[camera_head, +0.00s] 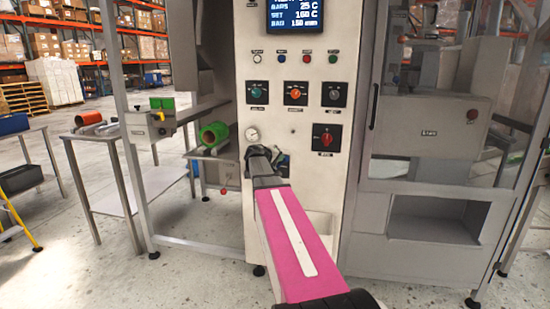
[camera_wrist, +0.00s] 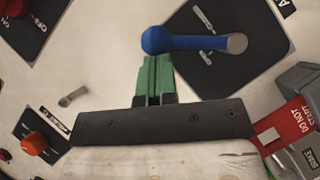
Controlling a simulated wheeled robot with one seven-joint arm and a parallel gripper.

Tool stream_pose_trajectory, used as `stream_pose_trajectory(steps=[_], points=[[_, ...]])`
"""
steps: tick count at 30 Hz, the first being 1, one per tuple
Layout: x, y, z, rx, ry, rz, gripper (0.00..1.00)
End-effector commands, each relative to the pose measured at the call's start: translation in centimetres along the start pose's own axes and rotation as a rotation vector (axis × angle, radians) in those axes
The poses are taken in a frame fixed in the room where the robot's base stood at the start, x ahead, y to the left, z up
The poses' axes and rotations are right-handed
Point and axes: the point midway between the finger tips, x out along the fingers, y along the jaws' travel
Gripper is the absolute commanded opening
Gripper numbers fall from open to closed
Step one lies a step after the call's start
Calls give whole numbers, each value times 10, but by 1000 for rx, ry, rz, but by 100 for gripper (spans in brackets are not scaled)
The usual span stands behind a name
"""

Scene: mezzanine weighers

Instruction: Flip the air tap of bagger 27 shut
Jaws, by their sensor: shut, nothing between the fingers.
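The plate's label is cut off after "AI". My gripper (camera_wrist: 155,65) has green fingers, shut and empty. Their tips are right at the blue ball, overlapping its lower edge; I cannot tell whether they touch. In the head view my gripper is at the white panel, and my arm hides most of the tap and its plate (camera_head: 284,168).
The white control panel (camera_head: 297,110) carries several knobs, a gauge (camera_head: 252,134) and a red rotary switch (camera_head: 326,138). In the wrist view a red tag (camera_wrist: 285,126) hangs close at the right. A glazed machine frame (camera_head: 430,130) stands right; a steel table (camera_head: 100,130) stands left.

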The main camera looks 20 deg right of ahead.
Motion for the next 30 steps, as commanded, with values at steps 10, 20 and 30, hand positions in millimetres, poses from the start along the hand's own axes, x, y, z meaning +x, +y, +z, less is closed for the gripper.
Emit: stream_pose_trajectory(steps=[10,20,30], points=[[14,5,22,275,-1,-184,0],[26,0,39,509,0,-342,0],[33,-7,48,584,0,-394,0]])
